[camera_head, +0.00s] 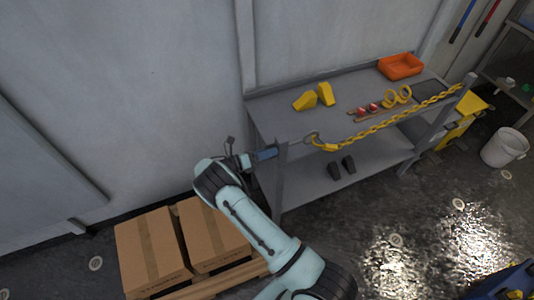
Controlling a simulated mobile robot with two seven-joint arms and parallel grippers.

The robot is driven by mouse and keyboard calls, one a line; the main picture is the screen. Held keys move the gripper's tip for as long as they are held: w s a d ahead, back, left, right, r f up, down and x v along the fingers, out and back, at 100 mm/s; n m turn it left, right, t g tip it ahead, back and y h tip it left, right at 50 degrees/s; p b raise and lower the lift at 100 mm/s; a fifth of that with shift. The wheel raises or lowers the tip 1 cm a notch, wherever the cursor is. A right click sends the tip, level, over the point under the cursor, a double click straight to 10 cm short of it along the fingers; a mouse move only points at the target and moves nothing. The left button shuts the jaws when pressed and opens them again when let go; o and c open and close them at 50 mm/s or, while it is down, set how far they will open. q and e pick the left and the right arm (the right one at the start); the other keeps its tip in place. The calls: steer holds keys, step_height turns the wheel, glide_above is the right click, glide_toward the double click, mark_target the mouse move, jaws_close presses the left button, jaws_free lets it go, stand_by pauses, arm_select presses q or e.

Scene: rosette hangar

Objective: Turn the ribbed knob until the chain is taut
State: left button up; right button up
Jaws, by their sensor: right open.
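The yellow chain (390,120) runs along the front of the grey workbench, from a hook (312,139) near the left front post to the right post. It looks nearly straight, with perhaps a slight sag. A small blue cylinder (265,154), which seems to be the ribbed knob, sits at the left front corner, in line with the hook; its ribs are too small to make out. My right gripper (242,159) is open at the left end of the blue cylinder. My wrist partly hides its fingers, and I cannot tell whether they touch the knob. My left gripper is not in view.
The bench top (285,112) holds yellow wedges (325,94), yellow rings (397,96), red items and an orange tray (401,66). Dark blocks (342,167) lie on the lower shelf. Cardboard boxes (150,250) stand below my wrist. A white bucket (505,147) stands at right.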

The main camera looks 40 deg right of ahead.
steer(key=n, duration=1.5)
steer(key=shift+c, duration=0.3)
steer(key=c, duration=1)
steer(key=m, duration=0.3)
steer(key=shift+c, duration=0.5)
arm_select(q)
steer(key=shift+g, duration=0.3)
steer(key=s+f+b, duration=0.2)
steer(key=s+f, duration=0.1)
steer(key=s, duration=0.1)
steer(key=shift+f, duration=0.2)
arm_select(e)
steer(key=m, duration=1.1)
